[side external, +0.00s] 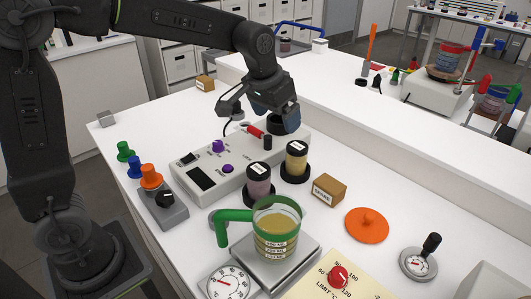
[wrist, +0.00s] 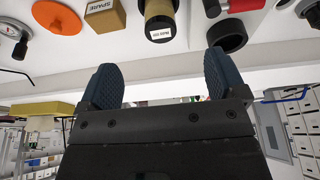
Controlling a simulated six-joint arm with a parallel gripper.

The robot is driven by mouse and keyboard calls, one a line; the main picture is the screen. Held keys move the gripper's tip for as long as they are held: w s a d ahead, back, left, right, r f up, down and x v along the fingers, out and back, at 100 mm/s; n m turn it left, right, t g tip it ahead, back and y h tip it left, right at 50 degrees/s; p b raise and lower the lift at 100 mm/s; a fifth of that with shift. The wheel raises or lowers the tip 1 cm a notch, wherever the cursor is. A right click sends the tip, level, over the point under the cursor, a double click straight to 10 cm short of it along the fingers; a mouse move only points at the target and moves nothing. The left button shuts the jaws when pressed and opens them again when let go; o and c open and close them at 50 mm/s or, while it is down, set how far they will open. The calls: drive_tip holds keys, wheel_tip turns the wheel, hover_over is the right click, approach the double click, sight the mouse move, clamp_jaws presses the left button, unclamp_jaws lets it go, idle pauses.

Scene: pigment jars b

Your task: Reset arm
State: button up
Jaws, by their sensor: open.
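My gripper (side external: 283,112) is above the back end of the white control panel, beside a black ring holder. In the wrist view my gripper (wrist: 160,78) shows two blue fingers spread wide apart with nothing between them. The black ring holder (wrist: 228,35) shows empty in the wrist view, beyond the right finger. A yellow-filled jar (side external: 297,158) with a black cap stands in a black base in front of my gripper; it also shows in the wrist view (wrist: 160,12). A purple-grey jar (side external: 258,182) stands beside it, nearer the camera.
A green-handled beaker (side external: 276,228) stands on a silver plate (side external: 300,262). A SPARE block (side external: 329,189), an orange lid (side external: 367,224) and a dial gauge (side external: 418,263) lie to the right. Green, blue and orange knobs (side external: 150,176) stand left of the white panel (side external: 215,172).

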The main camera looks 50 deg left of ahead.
drive_tip(key=s+a+t, duration=0.2)
drive_tip(key=s, duration=2.1)
drive_tip(key=shift+a+r, duration=0.2)
drive_tip(key=shift+r, duration=0.2)
drive_tip(key=shift+s, duration=0.1)
